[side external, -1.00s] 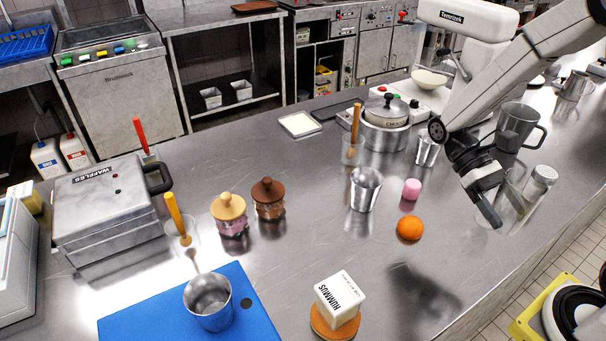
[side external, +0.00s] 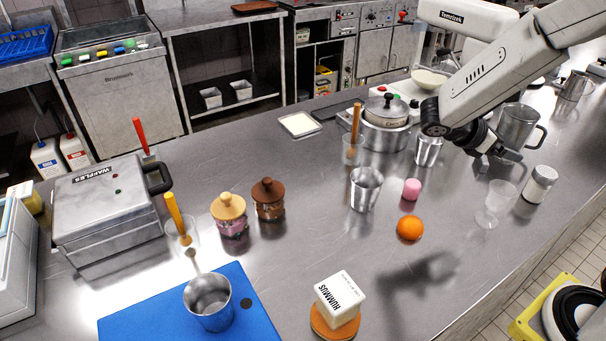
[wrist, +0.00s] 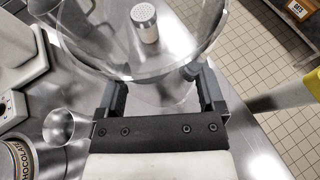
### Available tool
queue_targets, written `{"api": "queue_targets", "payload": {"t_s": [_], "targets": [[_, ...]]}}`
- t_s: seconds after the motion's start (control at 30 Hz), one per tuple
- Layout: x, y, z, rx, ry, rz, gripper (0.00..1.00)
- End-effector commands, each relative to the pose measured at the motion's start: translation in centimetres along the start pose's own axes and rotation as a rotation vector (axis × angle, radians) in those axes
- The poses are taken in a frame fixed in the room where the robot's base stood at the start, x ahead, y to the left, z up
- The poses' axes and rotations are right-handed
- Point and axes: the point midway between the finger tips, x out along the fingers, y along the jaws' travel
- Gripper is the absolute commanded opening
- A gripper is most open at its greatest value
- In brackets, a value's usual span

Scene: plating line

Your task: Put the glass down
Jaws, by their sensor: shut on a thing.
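In the wrist view, the wide clear rim of a glass (wrist: 140,74) fills the area in front of my gripper (wrist: 160,82), whose two dark fingers are at either side of it. My gripper is shut on the glass. In the side view my gripper (side external: 508,156) is beside the steel pitcher, above the counter. The contact between fingers and glass is not clear in the side view.
A shaker (side external: 540,184) stands right of the stemmed glass. The steel pitcher (side external: 514,125) and a steel cup (side external: 428,150) are close to my gripper. An orange (side external: 410,228) and a pink item (side external: 411,189) are to the left. The counter's front right is bare.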

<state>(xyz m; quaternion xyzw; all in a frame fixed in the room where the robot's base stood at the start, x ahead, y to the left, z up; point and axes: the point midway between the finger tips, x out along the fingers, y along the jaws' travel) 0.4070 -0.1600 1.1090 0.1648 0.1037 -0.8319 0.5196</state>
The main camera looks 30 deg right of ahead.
Motion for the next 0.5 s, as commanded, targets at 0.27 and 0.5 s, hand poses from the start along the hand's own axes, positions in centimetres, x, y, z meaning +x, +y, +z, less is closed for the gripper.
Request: {"api": "queue_targets", "payload": {"t_s": [0.27, 0.5], "targets": [[-1.2, 4.0, 1.6, -0.098, 0.0, 0.245, 0.15], [-2.5, 6.4, 2.4, -0.159, 0.0, 0.392, 0.15]]}}
